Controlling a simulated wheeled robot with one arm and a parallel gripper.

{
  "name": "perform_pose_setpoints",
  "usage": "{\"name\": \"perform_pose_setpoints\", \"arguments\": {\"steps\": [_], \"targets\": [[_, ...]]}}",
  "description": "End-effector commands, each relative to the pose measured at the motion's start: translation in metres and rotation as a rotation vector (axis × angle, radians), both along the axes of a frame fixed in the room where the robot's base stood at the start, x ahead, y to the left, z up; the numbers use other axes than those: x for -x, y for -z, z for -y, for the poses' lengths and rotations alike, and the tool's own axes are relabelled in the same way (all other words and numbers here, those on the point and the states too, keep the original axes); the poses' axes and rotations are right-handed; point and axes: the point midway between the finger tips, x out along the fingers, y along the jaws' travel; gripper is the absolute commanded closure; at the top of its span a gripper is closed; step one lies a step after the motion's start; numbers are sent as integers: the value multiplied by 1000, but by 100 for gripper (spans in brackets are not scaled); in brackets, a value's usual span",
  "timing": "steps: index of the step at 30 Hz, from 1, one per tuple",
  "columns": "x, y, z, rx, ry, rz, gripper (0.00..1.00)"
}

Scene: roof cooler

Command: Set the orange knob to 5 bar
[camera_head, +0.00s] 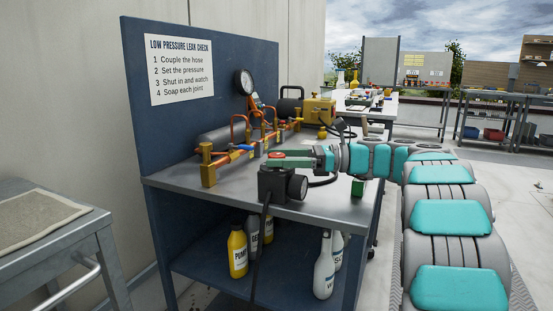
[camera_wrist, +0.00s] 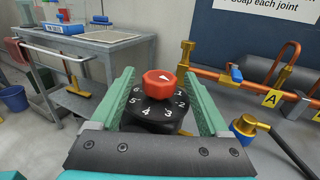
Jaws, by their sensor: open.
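The orange-red knob (camera_wrist: 160,83) sits on a black dial (camera_wrist: 152,113) marked with white numbers, among them 3, 4 and 5 on the side nearest the camera. A white pointer on the knob's top lies towards its upper right, away from the 5; its exact reading is unclear. My gripper (camera_wrist: 159,76) is open, its green fingers either side of the knob with gaps showing. In the head view the knob (camera_head: 277,155) is partly hidden by my gripper (camera_head: 285,158), above a black regulator body (camera_head: 281,184) at the bench's front edge.
Brass and copper pipework (camera_head: 235,150) with a blue-handled valve runs behind the knob. A pressure gauge (camera_head: 244,82) stands above it; its reading is too small to tell. A brass fitting with a blue cap (camera_wrist: 245,124) is close to the right finger. Bottles (camera_head: 238,252) stand on the lower shelf.

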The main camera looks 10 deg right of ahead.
Motion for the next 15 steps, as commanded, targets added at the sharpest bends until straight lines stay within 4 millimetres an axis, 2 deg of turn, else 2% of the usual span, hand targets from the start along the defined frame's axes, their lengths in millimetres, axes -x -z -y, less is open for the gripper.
{"name": "perform_pose_setpoints", "arguments": {"steps": [11,15], "targets": [[-1,0,-7,0,0,0,21],[-1,0,-7,0,0,0,37]]}}
